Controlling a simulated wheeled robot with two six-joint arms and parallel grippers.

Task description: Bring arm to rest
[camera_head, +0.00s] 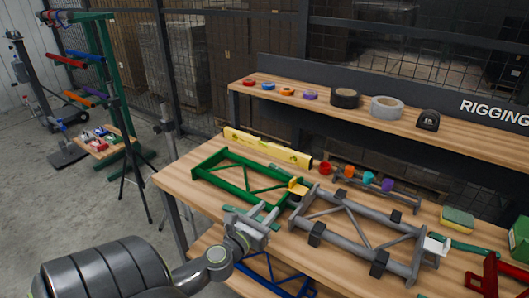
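My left arm comes in from the bottom left, with a large dark ribbed section (95,272) and a grey wrist (217,256). My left gripper (262,218) is over the front edge of the wooden workbench (180,184), close to the near corner of a green frame (212,181). Its fingers are small and overlap the frame in the picture, so I cannot tell whether they are open or touching it. My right gripper is not in view.
A grey frame with black blocks (328,213) lies right of the green one. A yellow level (268,149) lies behind. A back shelf (300,96) holds tape rolls (387,107). A blue frame (272,272) sits on the lower shelf. Floor at left is open around a tripod (125,160).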

